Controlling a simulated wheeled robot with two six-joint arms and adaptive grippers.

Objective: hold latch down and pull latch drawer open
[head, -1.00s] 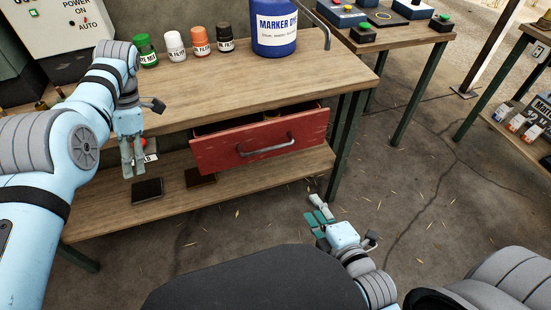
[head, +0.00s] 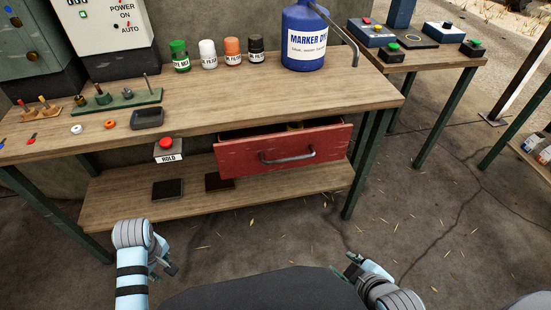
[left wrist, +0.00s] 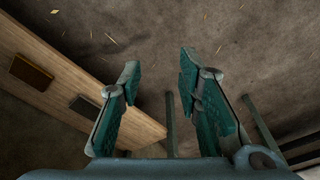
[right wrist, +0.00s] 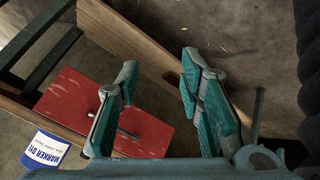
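The red drawer (head: 272,148) stands pulled out under the bench top, with its grey bar handle (head: 288,157) on the front. It also shows in the right wrist view (right wrist: 77,108). The latch is a red button on a block labelled HOLD (head: 168,149), under the bench edge left of the drawer. Nothing touches it. My left gripper (left wrist: 157,75) is open and empty, low in front of the bench and away from the button. My right gripper (right wrist: 158,72) is open and empty, in front of the drawer and apart from its handle.
The bench top (head: 240,96) holds several small bottles, a blue marker dye jug (head: 304,40), a dark tray (head: 147,119) and a green peg rack (head: 115,103). The lower shelf (head: 130,205) carries two dark flat pieces. A second table stands right. The floor in front is clear.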

